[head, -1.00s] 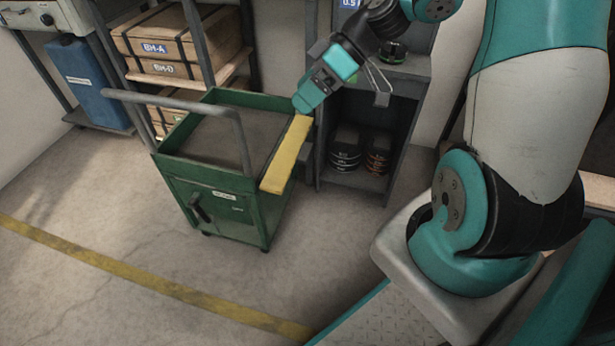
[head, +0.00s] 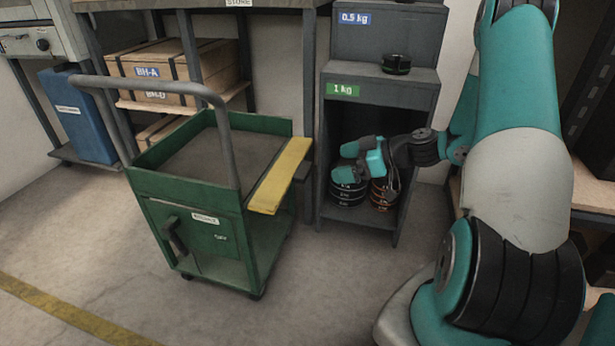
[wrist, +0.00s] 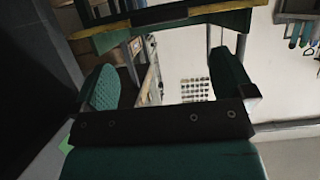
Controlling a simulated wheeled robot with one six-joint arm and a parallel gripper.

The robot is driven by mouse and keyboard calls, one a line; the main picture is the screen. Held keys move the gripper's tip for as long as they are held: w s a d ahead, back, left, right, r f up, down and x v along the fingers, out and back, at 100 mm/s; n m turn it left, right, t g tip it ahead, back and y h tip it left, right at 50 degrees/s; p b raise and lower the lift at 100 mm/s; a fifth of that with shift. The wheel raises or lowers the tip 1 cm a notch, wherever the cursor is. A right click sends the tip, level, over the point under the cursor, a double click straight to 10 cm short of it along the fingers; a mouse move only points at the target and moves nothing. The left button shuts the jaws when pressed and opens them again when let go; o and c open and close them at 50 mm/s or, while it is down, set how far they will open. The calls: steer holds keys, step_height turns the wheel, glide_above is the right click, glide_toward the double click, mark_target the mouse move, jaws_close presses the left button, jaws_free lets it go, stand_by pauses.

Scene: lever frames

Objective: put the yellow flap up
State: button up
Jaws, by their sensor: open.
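The yellow flap (head: 280,177) is a long narrow board along the right top edge of the green cart (head: 190,212). It sticks outward, roughly flat. My gripper (head: 344,164) is to the right of the flap, apart from it, in front of the dark shelf unit and pointing left toward the cart. In the wrist view my gripper (wrist: 165,62) shows two teal fingers spread wide with nothing between them. A yellow-and-dark strip crosses the top of that view beyond the fingers; I cannot tell for sure whether it is the flap's edge.
The dark shelf unit (head: 385,100) stands close behind my gripper, with stacked black weights (head: 345,190) low inside it. The cart has a grey push handle (head: 222,120) on its left. Wooden crates (head: 150,70) are at the back. The floor in front is clear.

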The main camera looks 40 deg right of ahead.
mark_target(306, 170)
steer(key=b+x, duration=0.3)
steer(key=x, duration=0.7)
steer(key=shift+c, duration=0.5)
